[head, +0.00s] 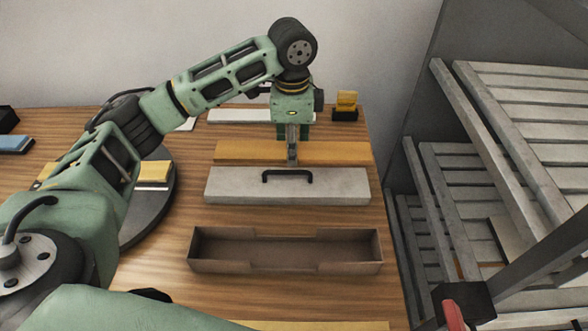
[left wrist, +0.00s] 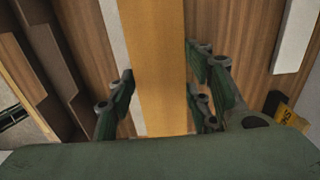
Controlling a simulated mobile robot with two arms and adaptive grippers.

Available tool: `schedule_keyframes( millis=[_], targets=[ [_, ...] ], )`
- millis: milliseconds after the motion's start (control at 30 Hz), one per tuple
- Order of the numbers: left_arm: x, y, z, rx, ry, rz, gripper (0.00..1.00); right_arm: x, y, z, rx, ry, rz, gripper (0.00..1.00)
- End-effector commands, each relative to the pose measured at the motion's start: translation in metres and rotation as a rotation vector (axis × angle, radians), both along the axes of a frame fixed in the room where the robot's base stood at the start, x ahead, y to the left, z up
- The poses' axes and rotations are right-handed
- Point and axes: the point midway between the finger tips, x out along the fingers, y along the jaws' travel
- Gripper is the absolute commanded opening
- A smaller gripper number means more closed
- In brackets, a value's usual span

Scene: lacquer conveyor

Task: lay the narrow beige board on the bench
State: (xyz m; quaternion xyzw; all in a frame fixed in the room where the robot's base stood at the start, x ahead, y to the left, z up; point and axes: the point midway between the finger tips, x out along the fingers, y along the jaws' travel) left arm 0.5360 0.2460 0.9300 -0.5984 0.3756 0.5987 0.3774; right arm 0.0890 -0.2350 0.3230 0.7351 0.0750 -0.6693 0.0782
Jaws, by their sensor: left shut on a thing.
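A long, narrow ochre-tan board (head: 240,152) lies crosswise just behind the pale grey block; it is the closest match to the beige board. My left gripper (head: 291,150) points down over it and is shut on its middle. In the left wrist view the board (left wrist: 158,50) runs between the fingers of my left gripper (left wrist: 160,95). Whether the board touches the wooden bench (head: 180,235) or hangs slightly above it, I cannot tell. My right gripper is not in view.
A pale grey block (head: 230,185) with a black handle sits in front of the board. An open brown tray (head: 285,264) lies nearer. A dark round turntable (head: 150,215) carries boards at left. A white board (head: 235,115) and a yellow item (head: 346,100) are behind. A grey slatted rack (head: 470,190) stands right.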

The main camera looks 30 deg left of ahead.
Motion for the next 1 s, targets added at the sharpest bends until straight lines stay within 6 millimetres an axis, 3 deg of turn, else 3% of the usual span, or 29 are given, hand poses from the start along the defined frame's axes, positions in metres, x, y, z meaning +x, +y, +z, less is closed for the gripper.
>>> schedule_keyframes(
  millis=[200,400,567,800,1000],
  targets=[
    [0.031,0.042,-0.030,0.002,0.003,0.009,0.12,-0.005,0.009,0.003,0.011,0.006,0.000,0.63],
    [0.050,0.066,-0.049,0.000,0.000,0.004,0.12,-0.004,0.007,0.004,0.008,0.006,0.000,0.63],
    [0.055,0.072,-0.057,0.000,0.001,0.001,0.12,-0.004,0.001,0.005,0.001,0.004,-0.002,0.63],
    [0.054,0.072,-0.089,0.000,0.001,0.002,0.12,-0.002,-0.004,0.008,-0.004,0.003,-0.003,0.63],
    [0.055,0.072,-0.094,0.000,-0.001,0.001,0.12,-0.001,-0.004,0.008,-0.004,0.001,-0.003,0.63]
  ],
)
